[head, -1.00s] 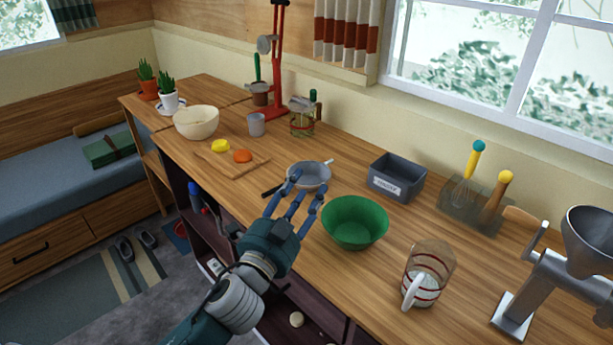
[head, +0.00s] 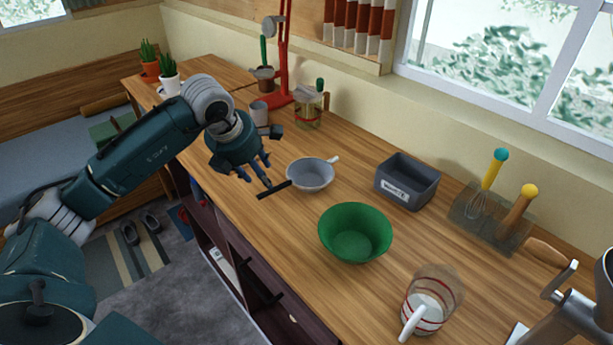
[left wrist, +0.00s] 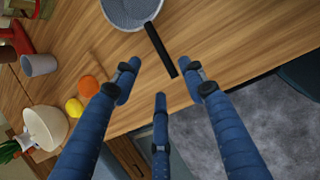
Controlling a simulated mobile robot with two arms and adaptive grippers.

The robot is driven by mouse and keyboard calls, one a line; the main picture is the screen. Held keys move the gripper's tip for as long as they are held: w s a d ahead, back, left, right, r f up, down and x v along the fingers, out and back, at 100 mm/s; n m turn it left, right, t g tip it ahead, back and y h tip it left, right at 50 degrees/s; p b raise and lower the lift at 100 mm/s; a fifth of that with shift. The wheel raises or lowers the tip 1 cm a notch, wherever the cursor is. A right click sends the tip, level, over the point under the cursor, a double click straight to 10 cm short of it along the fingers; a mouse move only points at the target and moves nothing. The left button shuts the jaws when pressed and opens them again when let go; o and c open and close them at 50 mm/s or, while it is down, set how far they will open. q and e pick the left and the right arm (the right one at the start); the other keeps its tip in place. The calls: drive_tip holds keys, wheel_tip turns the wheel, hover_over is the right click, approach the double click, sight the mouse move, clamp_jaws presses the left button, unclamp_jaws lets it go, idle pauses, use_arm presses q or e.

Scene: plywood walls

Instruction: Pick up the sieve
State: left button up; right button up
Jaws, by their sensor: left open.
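The sieve is a grey round bowl (head: 312,175) with a black handle pointing to the front left and a small light tab at its far side. It rests on the wooden counter (head: 290,225). In the left wrist view the sieve's bowl (left wrist: 130,10) is at the top edge, with its black handle (left wrist: 160,50) pointing down toward the fingers. My left gripper (head: 262,172) is open and empty, just left of the sieve and close to the handle. In the left wrist view its fingertips (left wrist: 160,80) are spread below the handle's end. My right gripper is not in view.
A green bowl (head: 354,232) stands in front of the sieve, and a grey bin (head: 408,181) is to its right. A measuring jug (head: 430,302) is near the front. In the left wrist view an orange fruit (left wrist: 88,86) and a lemon (left wrist: 74,107) lie left of the fingers.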

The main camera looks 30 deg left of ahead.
sight(266, 193)
use_arm(q)
drive_tip(key=p+x, duration=0.1)
drive_tip(key=x, duration=0.3)
drive_tip(key=shift+w+f, duration=0.1)
drive_tip(key=shift+f, duration=0.2)
drive_tip(key=p+x, duration=0.2)
drive_tip(key=x, duration=0.3)
drive_tip(key=shift+f, duration=0.15)
clamp_jaws()
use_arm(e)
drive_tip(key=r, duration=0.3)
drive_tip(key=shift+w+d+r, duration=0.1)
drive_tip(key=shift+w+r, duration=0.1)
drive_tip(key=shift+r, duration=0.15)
